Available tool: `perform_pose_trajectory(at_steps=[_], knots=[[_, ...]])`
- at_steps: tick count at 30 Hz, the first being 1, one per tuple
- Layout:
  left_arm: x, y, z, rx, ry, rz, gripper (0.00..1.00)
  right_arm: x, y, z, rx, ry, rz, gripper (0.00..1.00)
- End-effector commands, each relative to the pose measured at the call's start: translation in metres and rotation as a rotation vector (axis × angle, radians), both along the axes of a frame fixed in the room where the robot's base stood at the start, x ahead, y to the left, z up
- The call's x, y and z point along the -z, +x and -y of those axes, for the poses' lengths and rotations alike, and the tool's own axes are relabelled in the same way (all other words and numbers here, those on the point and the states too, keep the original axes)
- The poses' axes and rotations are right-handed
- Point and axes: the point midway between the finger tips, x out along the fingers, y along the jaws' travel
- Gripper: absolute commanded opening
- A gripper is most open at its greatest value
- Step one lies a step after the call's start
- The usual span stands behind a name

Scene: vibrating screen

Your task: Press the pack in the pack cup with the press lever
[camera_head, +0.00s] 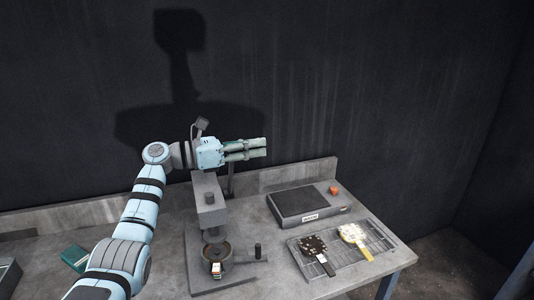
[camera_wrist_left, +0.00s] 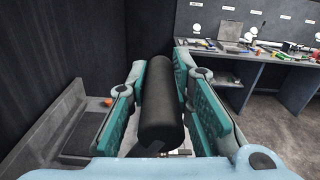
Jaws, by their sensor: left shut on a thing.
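The grey press (camera_head: 209,195) stands on the table, and the round pack cup (camera_head: 228,250) sits at its base under the press head. I cannot make out a pack inside the cup. My left gripper (camera_head: 258,148) is above and behind the press head, pointing right. In the left wrist view its teal fingers (camera_wrist_left: 158,105) are shut on the black cylindrical handle (camera_wrist_left: 158,110) of the press lever. A dark lever rod (camera_head: 230,181) shows below the gripper in the head view. My right gripper is in neither view.
A grey box with a label (camera_head: 308,204) and an orange knob (camera_head: 333,190) stand right of the press. A wire rack (camera_head: 375,236) holds a dark and a yellow paddle. A small white and orange item (camera_head: 216,269) is at the cup's front. A wall rises behind.

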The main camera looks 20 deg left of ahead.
Motion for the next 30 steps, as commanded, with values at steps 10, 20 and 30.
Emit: perform_pose_trajectory(at_steps=[10,20,30], knots=[[-0.007,0.001,-0.006,-0.015,-0.003,0.012,0.00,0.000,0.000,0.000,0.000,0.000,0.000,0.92],[-0.005,0.001,-0.004,-0.011,-0.001,0.009,0.41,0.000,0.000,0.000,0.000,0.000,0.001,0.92],[-0.002,-0.013,-0.023,-0.011,0.003,0.004,0.41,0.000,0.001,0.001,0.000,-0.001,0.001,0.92]])
